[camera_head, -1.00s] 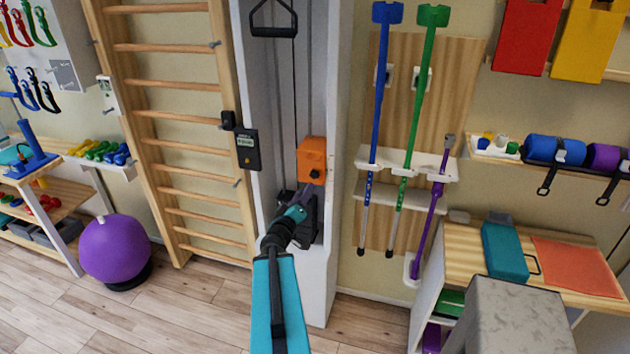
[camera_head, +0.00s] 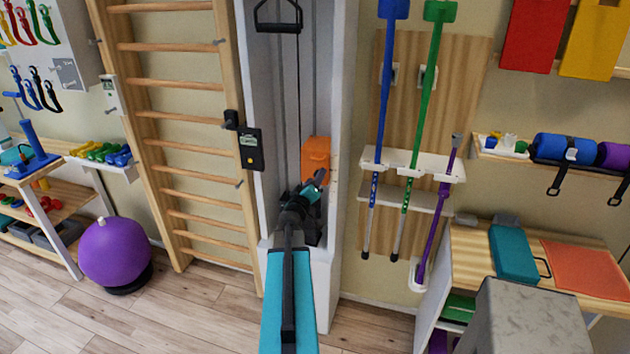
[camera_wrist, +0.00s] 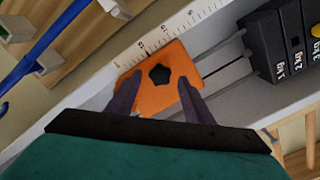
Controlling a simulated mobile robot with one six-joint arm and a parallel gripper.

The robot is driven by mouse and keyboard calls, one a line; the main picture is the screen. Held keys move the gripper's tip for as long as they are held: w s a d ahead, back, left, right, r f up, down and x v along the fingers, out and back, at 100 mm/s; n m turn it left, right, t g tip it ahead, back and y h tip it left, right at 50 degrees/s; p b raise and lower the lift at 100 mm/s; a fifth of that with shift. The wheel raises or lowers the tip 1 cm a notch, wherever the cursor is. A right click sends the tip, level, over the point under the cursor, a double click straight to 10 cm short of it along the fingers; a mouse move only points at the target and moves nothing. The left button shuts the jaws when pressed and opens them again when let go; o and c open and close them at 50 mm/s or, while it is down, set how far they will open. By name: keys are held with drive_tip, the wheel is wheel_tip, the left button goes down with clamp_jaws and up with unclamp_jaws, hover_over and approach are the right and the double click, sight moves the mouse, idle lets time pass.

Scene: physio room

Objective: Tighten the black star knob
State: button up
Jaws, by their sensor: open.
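The black star knob (camera_wrist: 159,75) sits on the face of an orange block (camera_wrist: 150,98) in the wrist view. My gripper (camera_wrist: 158,88) is open there, its two dark fingers reaching toward the orange block with the knob showing between and just beyond their tips. I cannot tell whether the fingers touch the block. In the head view the orange block (camera_head: 316,149) is on the white column, and my gripper (camera_head: 319,177) is at its lower part. The knob is hidden there behind my gripper.
A ruler scale (camera_wrist: 160,37) runs along the column beside the block. A black weight stack (camera_wrist: 288,43) is at the upper right of the wrist view. Wooden wall bars (camera_head: 180,140) stand left of the column; blue (camera_head: 384,100) and green (camera_head: 424,100) crutches hang right of it.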

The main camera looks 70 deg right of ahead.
drive_tip(key=shift+w+d, duration=0.1)
drive_tip(key=shift+d, duration=0.2)
drive_tip(key=c, duration=0.9)
drive_tip(key=shift+w+d, duration=0.1)
drive_tip(key=shift+d, duration=0.35)
drive_tip(key=shift+c, duration=0.9)
drive_tip(key=shift+a, duration=0.35)
drive_tip(key=shift+o, duration=0.2)
drive_tip(key=shift+f, duration=0.1)
drive_tip(key=shift+a+m, duration=0.1)
drive_tip(key=shift+m, duration=0.2)
drive_tip(key=shift+c, duration=0.2)
